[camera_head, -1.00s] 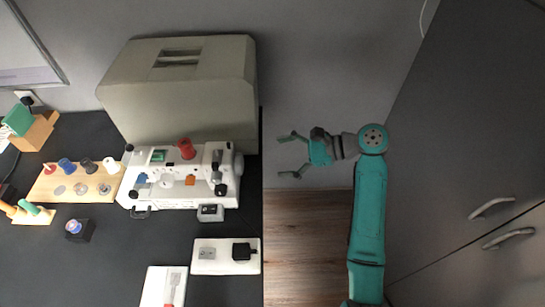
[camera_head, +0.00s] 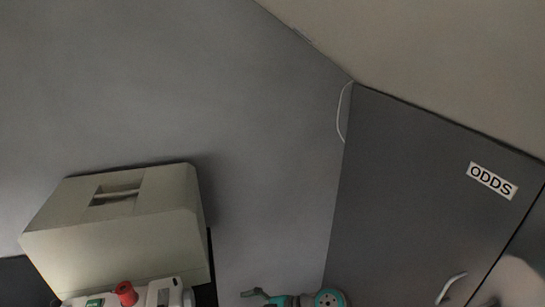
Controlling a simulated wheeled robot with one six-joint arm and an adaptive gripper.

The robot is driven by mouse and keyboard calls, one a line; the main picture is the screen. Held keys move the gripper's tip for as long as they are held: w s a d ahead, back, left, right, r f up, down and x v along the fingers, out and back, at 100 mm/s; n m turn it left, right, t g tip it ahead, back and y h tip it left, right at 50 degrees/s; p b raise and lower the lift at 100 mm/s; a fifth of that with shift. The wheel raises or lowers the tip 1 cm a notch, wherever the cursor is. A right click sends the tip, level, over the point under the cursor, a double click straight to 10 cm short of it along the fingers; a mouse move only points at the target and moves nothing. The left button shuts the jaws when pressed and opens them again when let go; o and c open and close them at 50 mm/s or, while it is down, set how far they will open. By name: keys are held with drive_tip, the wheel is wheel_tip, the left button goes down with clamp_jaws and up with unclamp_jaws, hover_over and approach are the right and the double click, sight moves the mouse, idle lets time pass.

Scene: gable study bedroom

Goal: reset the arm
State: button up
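My arm (camera_head: 329,298) shows only as a teal joint at the bottom edge of the head view. Part of my gripper (camera_head: 262,295) shows to its left, with one dark-tipped finger pointing left. The other finger is cut off by the frame's edge, so its opening cannot be judged. No object is seen in the visible part of the gripper.
A beige case (camera_head: 120,240) stands at the lower left, with a white machine (camera_head: 165,293) and its red spool (camera_head: 126,292) in front. A dark cabinet (camera_head: 410,200) labelled ODDS stands at the right. Bare grey wall (camera_head: 260,150) lies between, under a sloped ceiling (camera_head: 430,60).

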drive_tip(key=s+d+f+t+h, duration=0.2)
drive_tip(key=s+d+f+t, duration=0.15)
drive_tip(key=s+f, duration=0.2)
drive_tip(key=s+d+f+t+h, duration=0.2)
drive_tip(key=s+d+f, duration=0.3)
drive_tip(key=f, duration=0.2)
drive_tip(key=s+d+f+n+t+h, duration=0.2)
drive_tip(key=s+d+n+t+h, duration=0.15)
drive_tip(key=s+d, duration=0.55)
drive_tip(key=s+d+r+n+t+h, duration=0.2)
drive_tip(key=s+r+n, duration=0.3)
drive_tip(key=s+r, duration=0.4)
drive_tip(key=s+d+r+n+t+h, duration=0.2)
drive_tip(key=s+d+r+n, duration=0.3)
drive_tip(key=s+r, duration=0.5)
drive_tip(key=shift+s+d+r+h, duration=0.2)
drive_tip(key=shift+s+r+h, duration=0.1)
drive_tip(key=shift+s+h, duration=0.45)
drive_tip(key=shift+f, duration=0.1)
